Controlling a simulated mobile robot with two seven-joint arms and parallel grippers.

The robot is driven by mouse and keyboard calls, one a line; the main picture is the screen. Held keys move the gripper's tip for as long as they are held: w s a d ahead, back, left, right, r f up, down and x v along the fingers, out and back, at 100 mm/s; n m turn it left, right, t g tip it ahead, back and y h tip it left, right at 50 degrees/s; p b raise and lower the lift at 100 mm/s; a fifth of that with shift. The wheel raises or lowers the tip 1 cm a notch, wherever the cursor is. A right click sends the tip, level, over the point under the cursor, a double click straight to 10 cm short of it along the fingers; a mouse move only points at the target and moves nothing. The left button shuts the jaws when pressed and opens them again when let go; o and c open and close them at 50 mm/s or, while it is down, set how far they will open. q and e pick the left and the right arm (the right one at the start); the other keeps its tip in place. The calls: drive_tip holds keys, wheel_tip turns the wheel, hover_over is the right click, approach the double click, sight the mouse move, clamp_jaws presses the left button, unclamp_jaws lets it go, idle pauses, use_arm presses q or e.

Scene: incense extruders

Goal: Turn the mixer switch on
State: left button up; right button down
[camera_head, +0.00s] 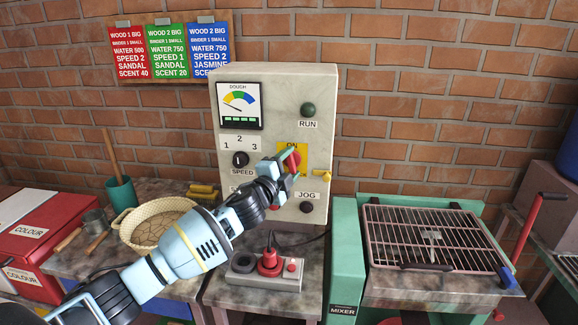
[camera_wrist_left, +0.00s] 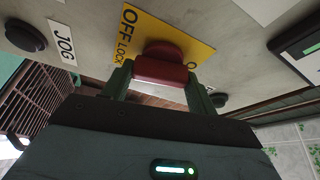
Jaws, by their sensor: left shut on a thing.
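The red mixer switch (camera_head: 295,158) sits on a yellow plate (camera_head: 284,146) on the front of the pale control panel (camera_head: 270,90). ON shows at the plate's top in the head view. My left gripper (camera_head: 290,163) reaches the panel from the lower left and is shut on the red switch. In the left wrist view the red switch handle (camera_wrist_left: 162,72) lies between the two fingers of my left gripper (camera_wrist_left: 160,80). The OFF LOCK label is readable at left of it, and the ON label is mostly hidden. My right gripper is not in view.
The panel also carries a dough gauge (camera_head: 240,105), a green RUN button (camera_head: 308,109), a SPEED knob (camera_head: 240,159) and a dark JOG button (camera_head: 306,207). A control box with a red plug (camera_head: 269,262) lies below. A green mixer with a grille (camera_head: 430,238) stands at right.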

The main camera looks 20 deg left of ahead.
use_arm(q)
drive_tip(key=shift+m+g, duration=0.5)
drive_tip(key=shift+m, duration=0.7)
drive_tip(key=o, duration=1)
drive_tip(key=s+a, duration=0.1)
drive_tip(key=s, duration=0.6)
drive_tip(key=shift+s, duration=0.4)
drive_tip(key=shift+a, duration=0.1)
